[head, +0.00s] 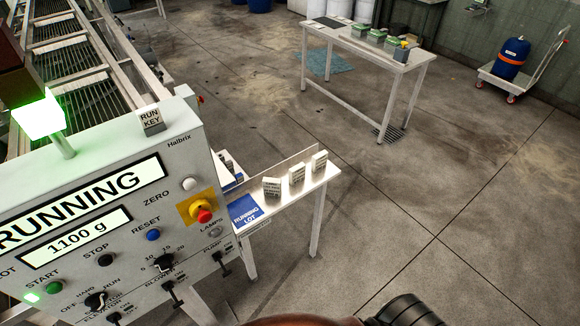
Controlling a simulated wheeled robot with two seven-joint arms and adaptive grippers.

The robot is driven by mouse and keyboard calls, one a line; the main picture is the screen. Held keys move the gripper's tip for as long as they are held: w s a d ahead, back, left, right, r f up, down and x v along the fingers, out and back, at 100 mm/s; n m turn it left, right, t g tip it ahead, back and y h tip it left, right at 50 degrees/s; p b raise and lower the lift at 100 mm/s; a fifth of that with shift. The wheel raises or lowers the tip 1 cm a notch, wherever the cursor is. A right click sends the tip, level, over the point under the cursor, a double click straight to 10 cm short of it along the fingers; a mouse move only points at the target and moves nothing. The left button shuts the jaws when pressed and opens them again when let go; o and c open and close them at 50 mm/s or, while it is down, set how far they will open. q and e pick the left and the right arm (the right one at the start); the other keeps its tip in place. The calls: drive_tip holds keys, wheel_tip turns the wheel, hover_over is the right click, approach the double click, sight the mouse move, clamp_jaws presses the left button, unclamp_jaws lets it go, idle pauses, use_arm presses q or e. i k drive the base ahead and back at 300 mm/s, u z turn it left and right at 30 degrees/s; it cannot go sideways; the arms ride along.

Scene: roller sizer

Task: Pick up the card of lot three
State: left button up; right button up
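Several small grey-white cards or blocks with dark print stand on a narrow white side table (318,187) beside the control panel. One card (272,187) is nearest the panel, a middle card (297,174) is behind it, and a far card (319,161) stands near the table's far end. Their print is too small to read, so I cannot tell which is lot three. A blue "RUNNING LOT" plate (245,211) lies at the table's near end. Neither gripper's fingers show. A black rounded part, probably of my arm, shows at the bottom edge.
The control panel (120,200) reads "RUNNING" and "1100 g", with a lit green lamp (40,117) above. A "RUN KEY" block (151,120) sits on top. A white table (390,62) with green-grey boxes and a trolley with a blue drum (512,58) stand behind. The floor right is clear.

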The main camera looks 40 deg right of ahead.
sight(296, 173)
drive_tip(key=z, duration=0.45)
drive_tip(key=i, duration=0.6)
drive_tip(key=z, duration=0.7)
